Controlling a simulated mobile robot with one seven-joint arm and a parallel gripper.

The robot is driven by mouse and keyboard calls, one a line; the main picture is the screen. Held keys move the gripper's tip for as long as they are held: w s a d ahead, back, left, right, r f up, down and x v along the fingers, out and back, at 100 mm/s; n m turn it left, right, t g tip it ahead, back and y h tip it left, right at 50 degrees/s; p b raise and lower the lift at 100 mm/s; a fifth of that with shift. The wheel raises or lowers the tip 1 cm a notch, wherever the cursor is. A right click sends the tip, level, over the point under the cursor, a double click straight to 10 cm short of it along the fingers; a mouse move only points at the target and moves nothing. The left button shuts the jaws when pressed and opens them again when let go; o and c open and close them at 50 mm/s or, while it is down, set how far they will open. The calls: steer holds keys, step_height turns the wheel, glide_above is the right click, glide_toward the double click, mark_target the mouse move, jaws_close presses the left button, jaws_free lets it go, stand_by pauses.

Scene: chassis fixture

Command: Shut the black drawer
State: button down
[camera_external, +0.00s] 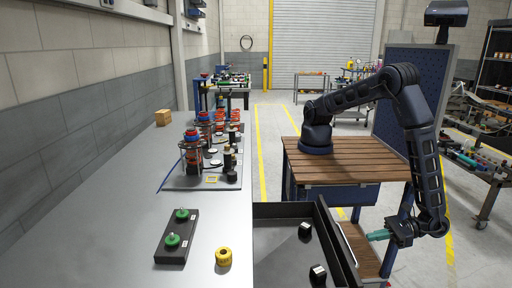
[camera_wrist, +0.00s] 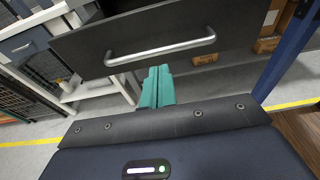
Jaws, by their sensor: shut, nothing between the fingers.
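The black drawer (camera_external: 279,238) stands pulled out from the grey workbench at the bottom of the external view, with two small black-and-white items inside. Its dark front panel (camera_wrist: 130,33) with a silver bar handle (camera_wrist: 165,48) fills the upper part of the wrist view. My gripper (camera_external: 377,236) has teal fingers and is just right of the drawer's front, on its outer side. In the wrist view the shut, empty fingers (camera_wrist: 157,85) point at the front, appearing just below the handle. I cannot tell whether they touch it.
A wooden-topped table (camera_external: 345,162) under my arm stands right of the drawer. Yellow-lined floor lies between bench and table.

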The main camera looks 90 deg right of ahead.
steer(key=x, duration=0.6)
steer(key=shift+w, duration=0.1)
glide_toward(271, 254)
steer(key=w+r, duration=0.1)
steer(key=w, duration=0.2)
steer(key=w+r, duration=0.1)
steer(key=w, duration=0.6)
steer(key=shift+r, duration=0.4)
steer(key=shift+w+r, duration=0.1)
steer(key=shift+w, duration=0.55)
steer(key=shift+r, duration=0.1)
steer(key=v, duration=1.5)
steer(key=shift+f, duration=0.35)
